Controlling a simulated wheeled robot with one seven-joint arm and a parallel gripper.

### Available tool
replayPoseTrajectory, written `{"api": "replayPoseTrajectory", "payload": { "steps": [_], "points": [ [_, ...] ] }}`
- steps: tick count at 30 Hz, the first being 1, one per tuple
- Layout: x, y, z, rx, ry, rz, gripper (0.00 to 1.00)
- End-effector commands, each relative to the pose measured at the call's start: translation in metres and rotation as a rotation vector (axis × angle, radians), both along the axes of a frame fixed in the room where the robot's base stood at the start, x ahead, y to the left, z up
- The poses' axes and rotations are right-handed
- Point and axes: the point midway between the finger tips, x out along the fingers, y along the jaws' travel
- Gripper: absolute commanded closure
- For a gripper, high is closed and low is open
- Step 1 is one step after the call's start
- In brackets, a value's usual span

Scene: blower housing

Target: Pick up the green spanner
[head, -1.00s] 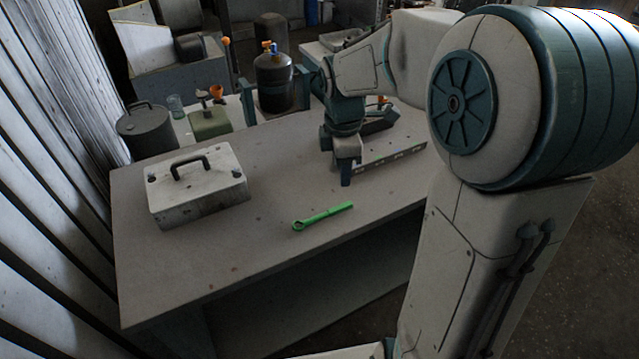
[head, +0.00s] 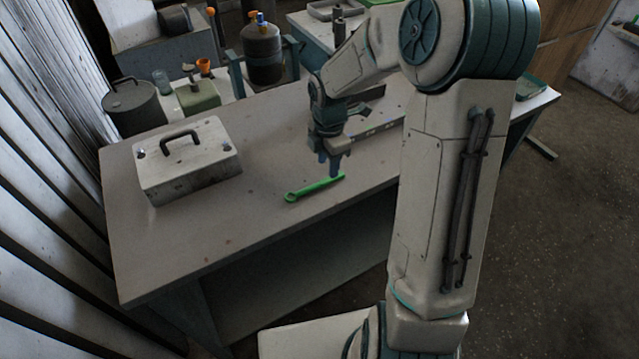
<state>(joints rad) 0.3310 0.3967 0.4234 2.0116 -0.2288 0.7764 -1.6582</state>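The green spanner (head: 311,188) lies flat on the work table (head: 225,232), near its front edge. Its ring end points left and its handle runs to the right. My gripper (head: 329,171) points down over the handle's right end. Its two fingers look apart, one behind the handle and one at it. The nearer finger covers a little of the handle. I cannot tell whether the fingers touch the spanner, and it still rests on the table.
A white box with a dark handle (head: 188,168) stands on the table to the left. A long pale bar (head: 378,132) lies right behind my gripper. A gas bottle (head: 263,52), a grey canister (head: 134,107) and a green block (head: 197,97) stand behind. The table's front left is clear.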

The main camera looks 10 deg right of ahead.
Motion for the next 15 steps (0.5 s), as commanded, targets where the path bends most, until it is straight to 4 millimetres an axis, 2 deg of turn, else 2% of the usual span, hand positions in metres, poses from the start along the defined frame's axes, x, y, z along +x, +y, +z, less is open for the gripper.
{"api": "replayPoseTrajectory", "payload": {
  "steps": [8,15],
  "points": [
    [-0.004,-0.003,-0.04,0.0,0.005,0.001,0.6],
    [-0.003,-0.003,-0.046,0.0,0.002,0.0,0.6]
  ]
}}
